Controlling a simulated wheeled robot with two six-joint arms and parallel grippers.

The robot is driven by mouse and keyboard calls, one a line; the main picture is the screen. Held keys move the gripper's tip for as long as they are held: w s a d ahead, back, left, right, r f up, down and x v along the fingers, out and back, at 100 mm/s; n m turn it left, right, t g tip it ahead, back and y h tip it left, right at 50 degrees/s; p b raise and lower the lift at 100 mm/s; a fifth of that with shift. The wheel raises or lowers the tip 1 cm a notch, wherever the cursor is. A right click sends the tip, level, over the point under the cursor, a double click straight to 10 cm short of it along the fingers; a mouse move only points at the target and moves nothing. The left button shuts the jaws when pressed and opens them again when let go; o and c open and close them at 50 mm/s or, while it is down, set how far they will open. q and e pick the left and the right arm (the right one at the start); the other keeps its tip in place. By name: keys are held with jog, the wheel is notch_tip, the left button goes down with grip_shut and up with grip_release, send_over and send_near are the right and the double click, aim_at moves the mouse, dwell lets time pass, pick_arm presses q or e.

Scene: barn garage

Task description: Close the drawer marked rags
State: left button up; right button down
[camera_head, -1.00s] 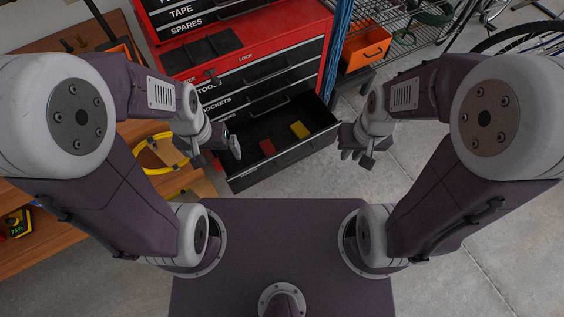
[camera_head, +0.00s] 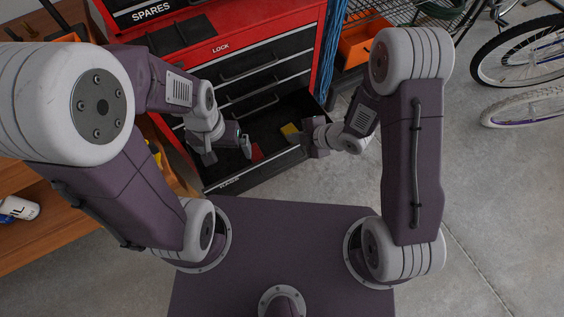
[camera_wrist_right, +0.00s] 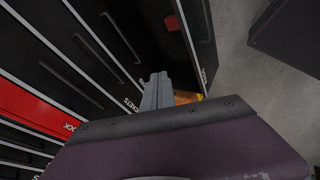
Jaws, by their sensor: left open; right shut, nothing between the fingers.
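The bottom drawer of the red and black tool chest stands pulled open; its black front (camera_head: 262,174) faces me. Its label is too small to read surely. A red item (camera_head: 257,152) and a yellow item (camera_head: 290,132) lie inside. My left gripper (camera_head: 228,150) is open above the left part of the drawer. My right gripper (camera_head: 312,146) is shut and empty by the drawer's right front corner; contact cannot be told. In the right wrist view its closed grey fingers (camera_wrist_right: 157,90) hide part of the drawer, whose front (camera_wrist_right: 200,45) also shows.
Closed drawers (camera_head: 260,80) of the tool chest are above. A wooden bench (camera_head: 60,225) is at left. An orange bin (camera_head: 362,42) is at the back, and bicycle wheels (camera_head: 525,105) at right. The concrete floor (camera_head: 490,200) at right is clear.

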jog(key=s+f+g+b, duration=0.25)
jog(key=s+f, duration=0.35)
jog(key=f, duration=0.6)
jog(key=b, duration=0.3)
send_near(262, 166)
jog(key=f, duration=0.1)
jog(key=a+f, duration=0.2)
jog(key=shift+s+f, duration=0.2)
jog(key=shift+w+a, duration=0.3)
jog(key=shift+w, duration=0.25)
pick_arm(q)
notch_tip(262, 166, down, 8)
jog(key=shift+w+d+f, duration=0.15)
